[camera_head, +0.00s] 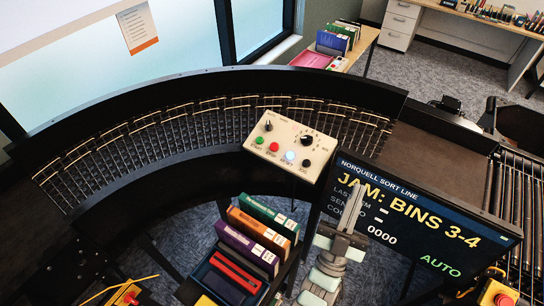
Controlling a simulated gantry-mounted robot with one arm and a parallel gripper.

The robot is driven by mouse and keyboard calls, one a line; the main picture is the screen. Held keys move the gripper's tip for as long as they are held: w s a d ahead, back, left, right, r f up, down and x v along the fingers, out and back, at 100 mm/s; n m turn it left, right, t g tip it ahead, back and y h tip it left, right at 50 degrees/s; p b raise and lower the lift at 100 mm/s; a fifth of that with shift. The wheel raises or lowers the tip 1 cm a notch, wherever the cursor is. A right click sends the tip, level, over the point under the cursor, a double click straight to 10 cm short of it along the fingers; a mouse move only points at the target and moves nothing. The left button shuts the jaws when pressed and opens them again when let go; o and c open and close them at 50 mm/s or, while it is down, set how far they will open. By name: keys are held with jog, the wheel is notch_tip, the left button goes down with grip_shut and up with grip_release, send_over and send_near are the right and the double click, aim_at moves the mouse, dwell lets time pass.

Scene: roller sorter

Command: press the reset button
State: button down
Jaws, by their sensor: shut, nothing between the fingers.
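A cream control panel (283,132) sits at the inner edge of the curved roller conveyor, near the middle of the view. Its lower row holds a green button, a red button, a pale blue-white button that looks lit, and a black button. The pale one is the reset button (290,155), with small lettering under it. My gripper (354,194) is shut and empty. It shows below and right of the panel, overlapping the display's left part, and clear of the buttons in the picture. Nothing hides the reset button.
A dark display (440,262) reads "JAM: BINS 3-4" and "AUTO". The panel also carries a large black knob (306,140) and a smaller one. A rack of colored books (262,222) stands below the panel. Red buttons sit at the bottom left (128,295) and bottom right (500,297).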

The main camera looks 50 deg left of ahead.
jog(key=w+a+g, duration=0.4)
jog(key=w+a, duration=0.2)
jog(key=a, duration=0.4)
jog(key=m+g+h+b, duration=0.3)
jog(key=m+g+h, duration=0.1)
jog(key=m+g, duration=0.2)
send_over(290, 155)
jog(key=d, duration=0.3)
jog(key=s+a+f+m+g+h, duration=0.1)
jog(key=s+f+m+g+h, duration=0.1)
jog(key=s, duration=0.3)
jog(key=shift+s+a+f+m+g+b, duration=0.25)
jog(key=shift+a+m+g+b, duration=0.15)
jog(key=shift+m, duration=0.2)
jog(key=shift+w+f, duration=0.1)
jog(key=shift+w, duration=0.05)
jog(key=f, duration=0.2)
jog(key=w+f+b, duration=0.1)
jog(key=f, duration=0.2)
jog(key=w+f+b, duration=0.1)
jog(key=f, duration=0.1)
jog(key=shift+w+a+f, duration=0.2)
jog(key=shift+w+a, duration=0.05)
jog(key=shift+a, duration=0.05)
jog(key=shift+w+f+b, duration=0.2)
jog(key=shift+f+b, duration=0.15)
jog(key=shift+f, duration=0.15)
